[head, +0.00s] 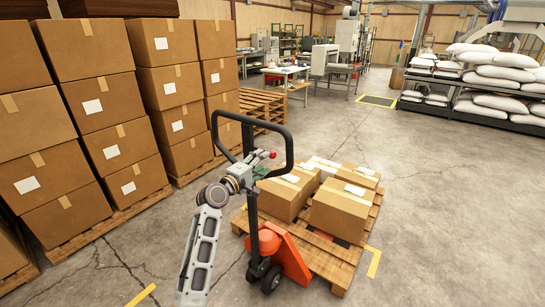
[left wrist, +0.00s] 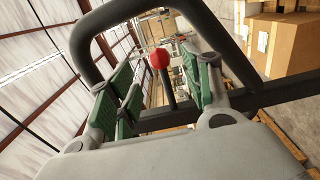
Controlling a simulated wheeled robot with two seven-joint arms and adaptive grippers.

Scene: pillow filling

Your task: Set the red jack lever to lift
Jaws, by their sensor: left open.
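The red jack lever (head: 272,155) is a short dark stalk with a red knob, on the black handle (head: 213,128) of the orange pallet jack (head: 290,262). My left gripper (head: 262,168) is at the handle, close to the lever. In the left wrist view the red knob (left wrist: 159,58) and its stalk appear between the green-padded fingers of my left gripper (left wrist: 163,78), with gaps on both sides. That gripper is open and holds nothing. The black handle loop (left wrist: 82,48) arches around the fingers. My right gripper is not in view.
A wooden pallet (head: 330,262) with several cardboard boxes (head: 340,212) sits on the jack's forks. Tall stacks of boxes (head: 105,105) stand at the left. Shelves of white sacks (head: 500,77) stand at the back right. The concrete floor (head: 455,190) at the right is clear.

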